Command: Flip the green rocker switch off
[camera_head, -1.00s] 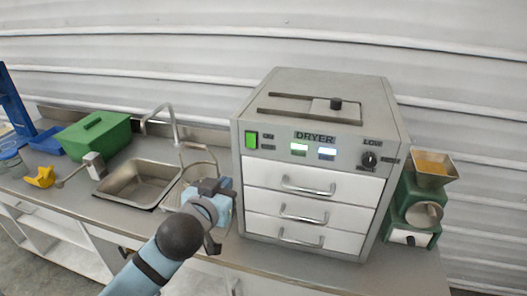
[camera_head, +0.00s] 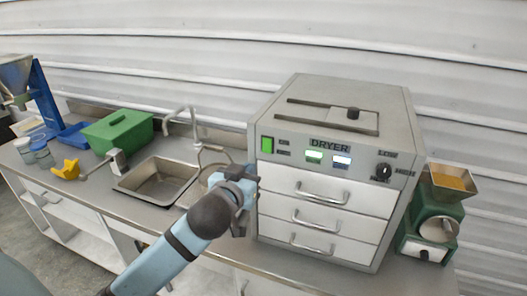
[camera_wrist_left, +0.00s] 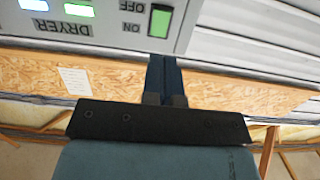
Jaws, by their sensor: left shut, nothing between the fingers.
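The green rocker switch (camera_head: 267,145) is at the upper left of the grey dryer's (camera_head: 337,96) front panel, beside small ON and OFF labels. It also shows in the left wrist view (camera_wrist_left: 160,21), where the panel appears upside down. I cannot tell which way the rocker is tilted. My left gripper (camera_head: 248,177) is in front of the dryer's left edge, below the switch in the head view. In the wrist view its two dark fingers (camera_wrist_left: 164,60) are together and empty, with their tips just short of the switch in the picture. My right gripper is out of sight.
The dryer has a knob (camera_head: 384,171), lit displays (camera_head: 314,157) and drawers with handles (camera_head: 322,193). A sink (camera_head: 157,181) with a faucet is left of my gripper. A green box (camera_head: 117,131) stands farther left, and a green grinder (camera_head: 432,226) stands at the right.

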